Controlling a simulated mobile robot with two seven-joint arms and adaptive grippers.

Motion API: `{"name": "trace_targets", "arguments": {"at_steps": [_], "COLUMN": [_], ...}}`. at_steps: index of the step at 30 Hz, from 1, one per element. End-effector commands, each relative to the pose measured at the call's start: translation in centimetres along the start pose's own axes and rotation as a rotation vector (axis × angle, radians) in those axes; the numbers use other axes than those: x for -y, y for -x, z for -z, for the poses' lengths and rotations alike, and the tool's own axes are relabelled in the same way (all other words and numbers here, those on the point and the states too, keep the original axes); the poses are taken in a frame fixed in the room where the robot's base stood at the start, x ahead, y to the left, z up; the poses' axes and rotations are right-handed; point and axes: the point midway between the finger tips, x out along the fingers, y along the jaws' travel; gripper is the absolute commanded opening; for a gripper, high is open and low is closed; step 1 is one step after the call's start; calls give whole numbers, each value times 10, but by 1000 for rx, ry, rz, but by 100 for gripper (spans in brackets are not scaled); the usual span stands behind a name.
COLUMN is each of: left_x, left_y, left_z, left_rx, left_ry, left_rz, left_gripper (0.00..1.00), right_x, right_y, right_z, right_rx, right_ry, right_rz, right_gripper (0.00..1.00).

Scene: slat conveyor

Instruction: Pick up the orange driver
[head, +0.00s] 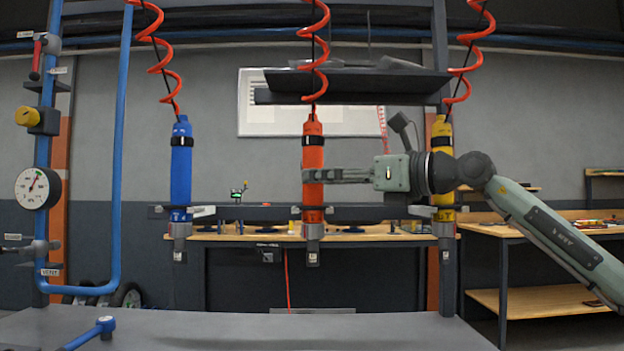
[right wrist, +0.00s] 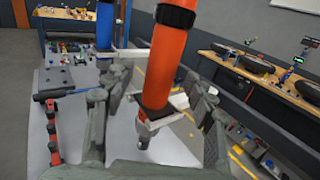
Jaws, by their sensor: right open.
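The orange driver (head: 313,165) hangs upright in the middle of the head view, below a red coiled hose, with its lower end in a holder on the dark crossbar. My right gripper (head: 318,175) reaches in from the right at the height of the driver's body. In the right wrist view the orange driver (right wrist: 165,65) stands between the two open fingers of the right gripper (right wrist: 155,105); I cannot tell whether either finger touches it. A blue driver (head: 181,170) hangs to the left and a yellow driver (head: 442,135) to the right, partly behind my right arm. My left gripper is not in view.
The dark crossbar (head: 260,213) carries the driver holders. A blue pipe frame with a pressure gauge (head: 38,188) stands at the left. A grey table top (head: 230,330) lies below, mostly clear. Wooden workbenches (head: 530,230) stand behind.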

Motion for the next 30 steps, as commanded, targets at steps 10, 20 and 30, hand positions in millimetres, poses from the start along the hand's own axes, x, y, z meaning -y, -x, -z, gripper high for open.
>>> {"name": "trace_targets", "arguments": {"at_steps": [10,20,30], "left_x": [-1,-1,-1], "left_y": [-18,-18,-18], "left_z": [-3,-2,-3], "left_rx": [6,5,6], "left_ry": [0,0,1], "left_rz": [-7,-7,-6], "left_gripper": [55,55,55], "right_x": [2,2,2], "right_y": [-34,-33,-33], "right_z": [2,2,2], "right_rx": [-1,-1,-1], "right_ry": [-2,-2,-2], "right_rz": [1,0,0], "right_gripper": [55,34,0]}}
